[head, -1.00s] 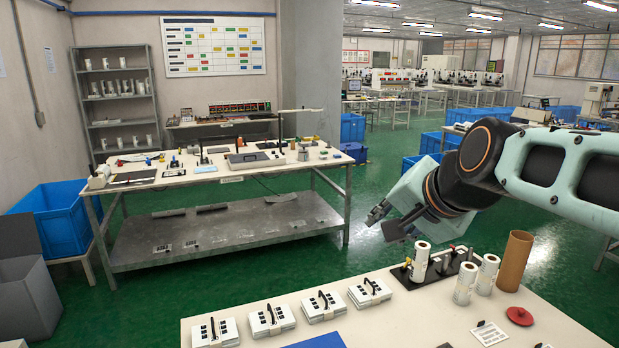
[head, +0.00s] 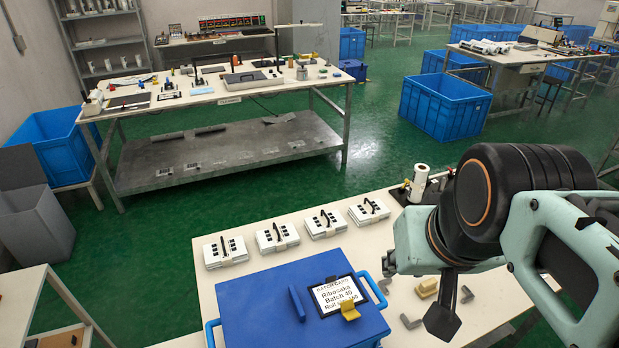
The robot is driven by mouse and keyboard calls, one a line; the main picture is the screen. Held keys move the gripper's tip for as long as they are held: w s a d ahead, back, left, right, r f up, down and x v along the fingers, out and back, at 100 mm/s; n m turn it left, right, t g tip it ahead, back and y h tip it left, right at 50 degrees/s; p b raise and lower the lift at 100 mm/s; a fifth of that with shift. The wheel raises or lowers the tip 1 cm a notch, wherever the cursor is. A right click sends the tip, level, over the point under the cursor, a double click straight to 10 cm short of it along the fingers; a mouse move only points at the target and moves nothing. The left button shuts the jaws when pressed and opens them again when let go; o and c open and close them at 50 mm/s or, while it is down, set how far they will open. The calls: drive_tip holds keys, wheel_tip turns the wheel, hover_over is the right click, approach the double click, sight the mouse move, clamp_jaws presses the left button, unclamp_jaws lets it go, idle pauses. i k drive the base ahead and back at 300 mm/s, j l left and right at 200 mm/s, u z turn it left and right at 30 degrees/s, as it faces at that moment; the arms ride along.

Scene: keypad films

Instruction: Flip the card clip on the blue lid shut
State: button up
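The blue lid (head: 255,318) lies on the near bench and its lower part runs out of the head view. On it is a white printed card (head: 333,291) in a black frame. A yellow card clip (head: 349,311) sits at the card's lower edge; it seems to stick up, but its exact angle is hard to tell. My gripper (head: 416,292) is to the right of the lid, above the bench and apart from the clip. Its fingers look spread with nothing between them.
A raised blue bar (head: 297,303) stands on the lid left of the card. Blue handles (head: 372,289) flank the lid. Several strapped white stacks (head: 325,223) line the bench behind it. Small grey and yellow blocks (head: 427,287) and a white roll (head: 419,183) are near my arm.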

sight(349, 312)
drive_tip(key=k+u, duration=0.25)
drive_tip(key=k, duration=1.15)
